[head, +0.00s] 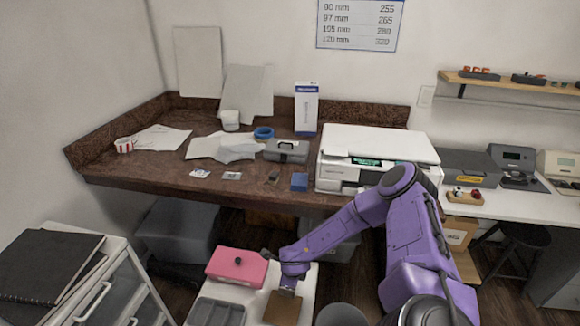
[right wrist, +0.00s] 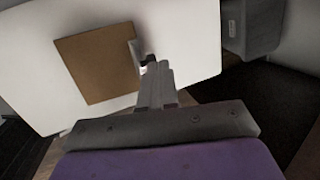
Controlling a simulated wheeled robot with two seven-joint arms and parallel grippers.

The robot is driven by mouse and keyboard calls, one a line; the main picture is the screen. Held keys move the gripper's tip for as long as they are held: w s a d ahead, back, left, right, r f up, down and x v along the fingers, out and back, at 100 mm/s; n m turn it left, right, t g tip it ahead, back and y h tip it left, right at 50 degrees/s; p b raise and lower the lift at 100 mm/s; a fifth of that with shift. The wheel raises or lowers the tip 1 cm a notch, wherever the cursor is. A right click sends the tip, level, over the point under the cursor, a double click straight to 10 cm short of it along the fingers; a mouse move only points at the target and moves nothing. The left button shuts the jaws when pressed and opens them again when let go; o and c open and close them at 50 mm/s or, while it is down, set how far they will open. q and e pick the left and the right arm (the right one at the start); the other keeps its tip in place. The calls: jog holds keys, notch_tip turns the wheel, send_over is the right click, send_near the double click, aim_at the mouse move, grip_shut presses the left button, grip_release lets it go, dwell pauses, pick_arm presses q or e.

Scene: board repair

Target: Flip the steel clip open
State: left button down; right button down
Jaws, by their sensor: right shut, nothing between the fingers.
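A brown square board (head: 282,309) lies on the white low surface at the front middle. It shows more fully in the right wrist view (right wrist: 92,62). A small pale grey piece (right wrist: 134,50), perhaps the steel clip, stands at the board's edge, partly hidden by the fingertips. In the head view my right gripper (head: 289,289) covers that spot. My right gripper (right wrist: 148,62) is shut and empty, its tips right beside the grey piece; I cannot tell whether they touch. My left gripper is not in view.
A dark round bin (head: 341,315) stands to the right. The brown desk (head: 150,173) with a printer (head: 380,145) is behind.

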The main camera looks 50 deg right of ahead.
jog(key=d+r+p, duration=0.3)
jog(key=r+p, duration=0.4)
jog(key=r, duration=0.6)
jog(key=shift+s+d+r, duration=0.15)
jog(key=shift+s+r, duration=0.2)
jog(key=shift+s, duration=0.05)
